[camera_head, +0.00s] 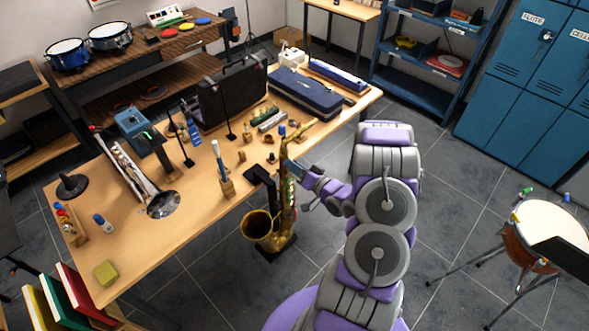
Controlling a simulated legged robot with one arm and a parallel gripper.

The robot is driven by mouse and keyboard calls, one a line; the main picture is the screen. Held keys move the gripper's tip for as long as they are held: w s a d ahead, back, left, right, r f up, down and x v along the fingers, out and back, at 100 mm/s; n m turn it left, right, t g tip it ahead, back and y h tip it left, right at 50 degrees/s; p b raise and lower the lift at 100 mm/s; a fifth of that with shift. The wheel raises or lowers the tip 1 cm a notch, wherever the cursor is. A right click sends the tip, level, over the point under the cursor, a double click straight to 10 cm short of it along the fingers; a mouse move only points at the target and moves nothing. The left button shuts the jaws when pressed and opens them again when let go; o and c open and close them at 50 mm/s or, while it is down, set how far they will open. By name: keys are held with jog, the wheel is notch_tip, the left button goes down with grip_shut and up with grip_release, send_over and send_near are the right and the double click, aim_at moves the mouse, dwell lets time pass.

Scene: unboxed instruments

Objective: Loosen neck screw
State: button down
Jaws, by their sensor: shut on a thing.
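A brass saxophone (283,205) stands upright on a dark floor stand in front of the table's right part. Its bell (262,228) opens toward the lower left. Its curved neck (300,130) rises to the upper right, and a small blue piece shows near its top. My purple and grey arm reaches in from the right. My gripper (287,164) is at the upper body of the saxophone, just below the neck. Its jaws are closed at the neck joint. The neck screw is too small to make out and is hidden by the gripper.
A drum (545,225) stands at right. Floor between my arm and the blue lockers (500,125) is clear.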

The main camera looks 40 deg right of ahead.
jog(key=shift+f+n+b, duration=0.2)
jog(key=shift+n+b, duration=0.55)
jog(key=shift+n, duration=0.55)
jog(key=shift+r, duration=0.15)
jog(key=c, duration=1)
grip_release()
jog(key=shift+w+d, duration=0.1)
jog(key=shift+d, duration=0.15)
jog(key=shift+a, duration=0.1)
jog(key=s+d, duration=0.1)
jog(key=s, duration=1.6)
jog(key=shift+s+d, duration=0.2)
jog(key=shift+d, duration=0.1)
